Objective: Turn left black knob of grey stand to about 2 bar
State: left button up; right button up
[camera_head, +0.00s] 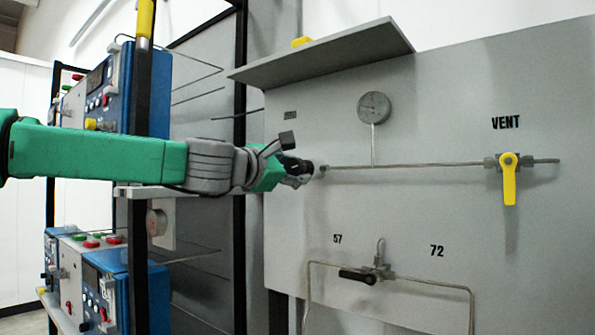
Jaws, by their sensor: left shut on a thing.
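The grey stand (440,215) is an upright panel filling the right half of the view. My left gripper (308,171) reaches in from the left on a green and grey arm. It is shut at the left end of the thin horizontal pipe, on the left black knob, which is mostly hidden behind its fingers. A small round gauge (374,107) stands on a thin stem above this pipe. Its needle and scale are too small to read. My right gripper is not in view.
A yellow-handled valve (509,178) under the word VENT hangs handle down at the right. A black-handled valve (358,276) sits low between labels 57 and 72. A shelf plate (325,52) juts out above. Blue instrument boxes (150,92) stand on a black rack at left.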

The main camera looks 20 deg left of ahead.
pick_arm(q)
jog(key=m, duration=0.4)
jog(key=shift+d+f+m+p, duration=0.2)
jog(key=shift+f+m+p, duration=0.05)
jog(key=shift+m+p, duration=0.15)
jog(key=m, duration=0.4)
jog(key=shift+s+m, duration=0.1)
jog(key=shift+m, duration=0.2)
jog(key=m, duration=0.4)
jog(key=shift+p, duration=0.3)
jog(key=m, duration=0.5)
jog(key=shift+f, duration=0.1)
jog(key=shift+m, duration=0.3)
jog(key=o, duration=1.2)
jog(key=shift+s, duration=0.1)
jog(key=shift+c, duration=0.2)
jog(key=shift+a+r, duration=0.25)
jog(key=shift+a, duration=0.05)
jog(key=shift+s, duration=0.1)
